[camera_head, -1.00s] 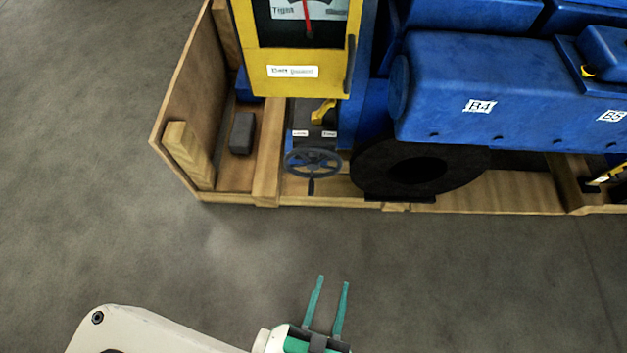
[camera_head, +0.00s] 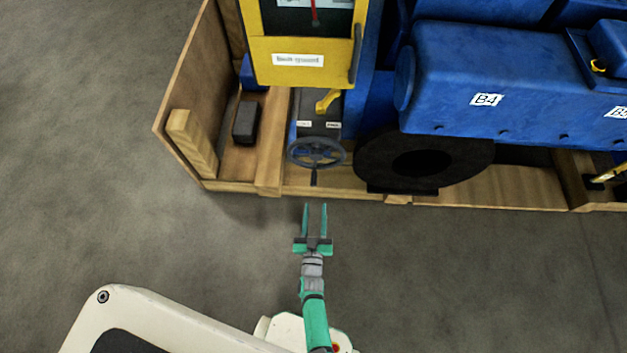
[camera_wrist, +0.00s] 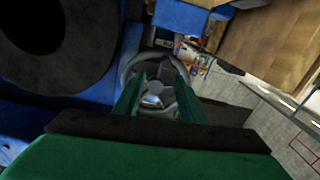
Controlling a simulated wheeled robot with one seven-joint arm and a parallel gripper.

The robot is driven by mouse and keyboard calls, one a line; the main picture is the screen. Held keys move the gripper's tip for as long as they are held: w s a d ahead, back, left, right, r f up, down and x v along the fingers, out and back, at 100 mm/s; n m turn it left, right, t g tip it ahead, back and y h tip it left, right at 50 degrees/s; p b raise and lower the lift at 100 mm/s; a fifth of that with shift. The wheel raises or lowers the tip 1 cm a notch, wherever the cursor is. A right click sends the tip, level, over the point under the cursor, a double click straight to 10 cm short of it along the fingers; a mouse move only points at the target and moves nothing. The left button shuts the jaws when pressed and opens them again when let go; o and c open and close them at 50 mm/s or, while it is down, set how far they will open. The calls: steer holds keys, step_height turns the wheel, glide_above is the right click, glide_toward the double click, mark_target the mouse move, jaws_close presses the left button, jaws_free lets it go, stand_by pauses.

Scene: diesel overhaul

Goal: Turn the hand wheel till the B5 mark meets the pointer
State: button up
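The grey hand wheel (camera_head: 316,153) is on the front of a blue unit low beside the engine, with a handle pointing down. It also shows in the wrist view (camera_wrist: 160,83), partly hidden behind my fingers. My gripper (camera_head: 315,207) is open and empty, just in front of and below the wheel in the head view, fingers pointing at it. In the wrist view, my two green fingers (camera_wrist: 157,90) stand apart with the wheel's hub between them, apparently without touching. No B5 mark on the wheel or pointer beside it can be made out.
The blue engine (camera_head: 490,85) carries B4 and B5 labels. A black round disc (camera_head: 465,165) stands right of the wheel. A yellow belt guard panel (camera_head: 300,75) hangs above. A wooden crate wall (camera_head: 190,90) is at left. The floor in front is clear.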

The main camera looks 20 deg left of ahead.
mark_target(314, 180)
steer(key=x, duration=0.8)
steer(key=a+f+x, duration=0.1)
steer(key=x, duration=0.3)
steer(key=shift+w+a, duration=0.15)
jaws_close()
